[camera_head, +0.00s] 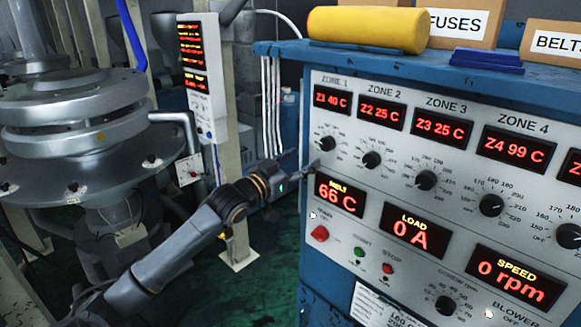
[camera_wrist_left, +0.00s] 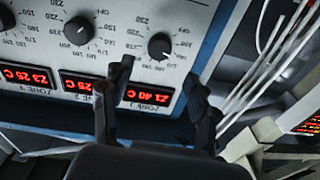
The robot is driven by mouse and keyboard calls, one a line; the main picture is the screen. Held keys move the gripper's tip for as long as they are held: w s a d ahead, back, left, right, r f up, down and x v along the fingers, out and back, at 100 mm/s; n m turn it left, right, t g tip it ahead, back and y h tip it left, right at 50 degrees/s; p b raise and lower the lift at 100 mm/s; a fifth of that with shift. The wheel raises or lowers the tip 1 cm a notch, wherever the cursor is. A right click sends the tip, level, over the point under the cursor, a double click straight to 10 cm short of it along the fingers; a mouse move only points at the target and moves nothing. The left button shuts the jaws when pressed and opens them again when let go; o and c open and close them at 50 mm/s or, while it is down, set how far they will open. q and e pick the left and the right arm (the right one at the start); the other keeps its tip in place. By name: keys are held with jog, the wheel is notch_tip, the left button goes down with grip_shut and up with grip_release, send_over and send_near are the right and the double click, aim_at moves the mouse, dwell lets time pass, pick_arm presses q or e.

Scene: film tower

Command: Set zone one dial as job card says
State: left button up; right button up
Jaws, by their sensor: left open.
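The zone 1 dial (camera_head: 326,143) is a small black knob on the grey control panel (camera_head: 400,185), below the display (camera_head: 332,100) reading Z1 40 C. In the upside-down left wrist view the dial (camera_wrist_left: 159,46) sits just beyond my fingers; its pointer setting is too small to read surely. My left gripper (camera_head: 303,163) is open just left of the panel, below and left of the dial. In the wrist view its fingers (camera_wrist_left: 160,76) are spread and empty, apparently apart from the knob. A partly cut-off white printed sheet (camera_head: 378,306) is low on the panel; its text is not readable.
The zone 2 dial (camera_head: 372,160) and zone 3 dial (camera_head: 426,180) stand close to the right. A red button (camera_head: 320,234) is below. A yellow roll (camera_head: 368,28) and boxes lie on the blue cabinet top (camera_head: 400,62). Round metal machinery (camera_head: 75,125) stands left.

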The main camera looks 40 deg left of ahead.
pick_arm(q)
jog(key=s, duration=0.3)
jog(key=shift+s+a+f, duration=0.1)
jog(key=shift+s, duration=0.25)
dwell(0.3)
